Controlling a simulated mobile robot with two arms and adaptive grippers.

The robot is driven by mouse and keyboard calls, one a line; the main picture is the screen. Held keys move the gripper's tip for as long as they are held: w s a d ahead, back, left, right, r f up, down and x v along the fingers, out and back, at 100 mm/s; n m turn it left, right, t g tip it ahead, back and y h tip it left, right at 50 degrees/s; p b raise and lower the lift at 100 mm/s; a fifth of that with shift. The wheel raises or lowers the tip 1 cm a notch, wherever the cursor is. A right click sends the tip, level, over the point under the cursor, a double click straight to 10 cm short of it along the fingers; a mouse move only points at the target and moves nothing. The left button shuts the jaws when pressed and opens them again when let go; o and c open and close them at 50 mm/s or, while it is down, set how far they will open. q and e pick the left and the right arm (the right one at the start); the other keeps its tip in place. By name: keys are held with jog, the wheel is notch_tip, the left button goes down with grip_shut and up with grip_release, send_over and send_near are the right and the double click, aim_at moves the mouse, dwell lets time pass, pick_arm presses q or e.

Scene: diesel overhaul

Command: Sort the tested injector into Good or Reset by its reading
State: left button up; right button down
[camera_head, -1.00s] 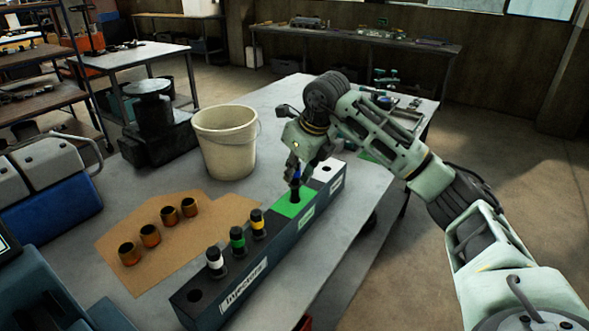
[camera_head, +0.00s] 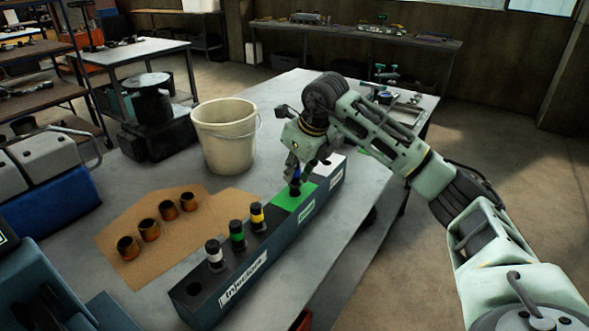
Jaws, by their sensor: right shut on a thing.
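A long dark rack (camera_head: 190,290) labelled "Injectors" lies along the table. Three injectors stand upright in its near part: one with a white band (camera_head: 214,254), one with a green band (camera_head: 237,234) and one with a yellow band (camera_head: 257,216). Farther along is a green section (camera_head: 291,205), then a white section (camera_head: 332,166) at the far end. My right gripper (camera_head: 295,178) points down over the green section and is shut on a dark injector with a blue band (camera_head: 295,188). The injector is upright at the green section; how deep it sits is unclear. My left gripper is out of view.
A cream bucket (camera_head: 224,140) stands just left of the rack. Several copper-coloured sleeves (camera_head: 149,229) stand on a brown sheet (camera_head: 190,242). A black round-topped device (camera_head: 153,115) is behind them. Blue-grey equipment (camera_head: 40,285) fills the lower left.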

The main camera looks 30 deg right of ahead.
jog(key=shift+f, duration=0.1)
jog(key=shift+f+b, duration=0.9)
jog(key=shift+f, duration=0.3)
jog(key=c, duration=1.6)
grip_release()
jog(key=shift+o, duration=0.2)
jog(key=o, duration=0.4)
